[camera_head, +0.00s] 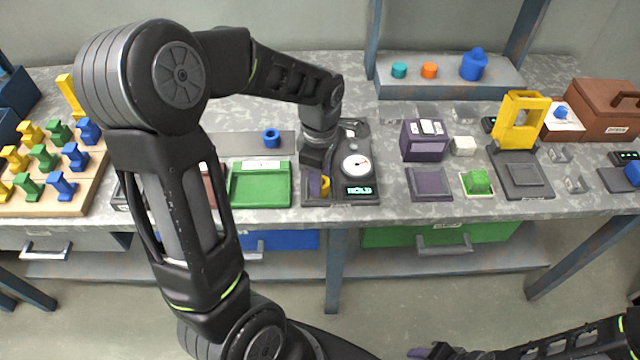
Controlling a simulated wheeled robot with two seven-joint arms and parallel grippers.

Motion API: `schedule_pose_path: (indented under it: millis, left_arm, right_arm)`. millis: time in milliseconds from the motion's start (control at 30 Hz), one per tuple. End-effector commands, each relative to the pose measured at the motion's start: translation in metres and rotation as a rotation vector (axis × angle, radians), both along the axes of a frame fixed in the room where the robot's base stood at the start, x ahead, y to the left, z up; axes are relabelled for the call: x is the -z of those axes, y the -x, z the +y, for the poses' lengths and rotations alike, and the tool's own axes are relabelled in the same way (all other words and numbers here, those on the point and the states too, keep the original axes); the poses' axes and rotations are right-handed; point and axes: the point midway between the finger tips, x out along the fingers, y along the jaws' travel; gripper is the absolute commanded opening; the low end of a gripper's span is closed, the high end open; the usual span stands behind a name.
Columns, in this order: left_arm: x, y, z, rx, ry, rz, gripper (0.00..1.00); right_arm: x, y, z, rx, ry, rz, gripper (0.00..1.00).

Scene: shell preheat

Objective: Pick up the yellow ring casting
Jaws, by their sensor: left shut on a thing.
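The yellow ring casting (325,186) shows as a small yellow patch at the dark pad left of the gauge unit. My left gripper (317,180) points down over this pad and is shut on the yellow ring casting. The gripper hides most of the ring, and I cannot tell whether the ring touches the pad. My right gripper (432,352) shows only partly at the bottom edge, away from the bench, and its jaws are unclear.
The gauge unit (365,190) with a dial and green display stands beside the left gripper. A green tray (260,188) and a blue ring (271,138) are to the left. A wooden board (40,203) holds several coloured pieces. A yellow frame press (521,122) stands at right.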

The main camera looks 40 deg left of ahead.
Motion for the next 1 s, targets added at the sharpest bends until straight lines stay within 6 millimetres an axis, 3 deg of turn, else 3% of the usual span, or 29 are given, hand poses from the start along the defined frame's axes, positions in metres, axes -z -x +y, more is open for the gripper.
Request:
schedule_pose_path:
  millis: [333,800,1000]
  left_arm:
    - [-0.009,-0.001,0.000,0.000,-0.001,-0.003,0.00]
    - [-0.090,-0.001,0.000,0.000,-0.001,-0.004,0.00]
    - [-0.101,0.000,0.000,0.000,0.000,-0.001,0.00]
  right_arm:
    - [0.001,0.000,0.000,0.000,0.000,0.000,0.47]
    - [0.004,0.000,0.000,0.000,0.000,0.000,0.47]
    - [0.004,0.000,0.000,0.000,0.000,0.000,0.47]
